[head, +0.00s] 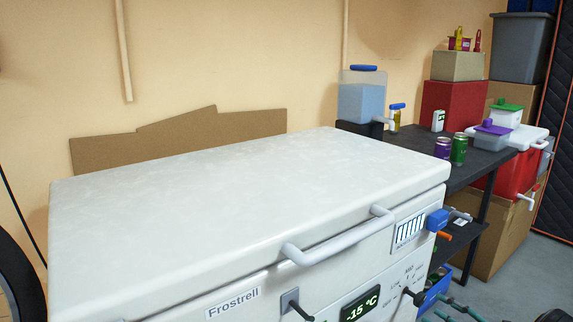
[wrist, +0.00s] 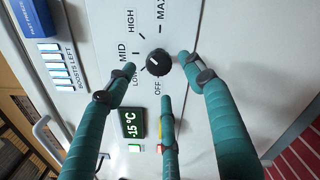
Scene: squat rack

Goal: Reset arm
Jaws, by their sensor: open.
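My gripper (wrist: 157,75) is open, its teal fingers spread around a black dial knob (wrist: 157,62) on the white freezer's front panel. In the wrist view, gaps show between the fingertips and the knob; nothing is held. The dial has marks OFF, LOW, MID, HIGH and MAX; I cannot tell its exact setting. A green display (wrist: 138,118) reads -15 °C. In the head view, parts of my gripper show at the lower right edge, in front of the freezer (head: 240,185). The knob (head: 413,296) shows there too.
The freezer lid is closed and bare, with a long handle (head: 340,240). A blue box (head: 437,219) sticks out by the boosts panel (head: 409,231). A dark shelf (head: 400,142) with cans and a dispenser (head: 362,97) stands behind right. Boxes fill the corner.

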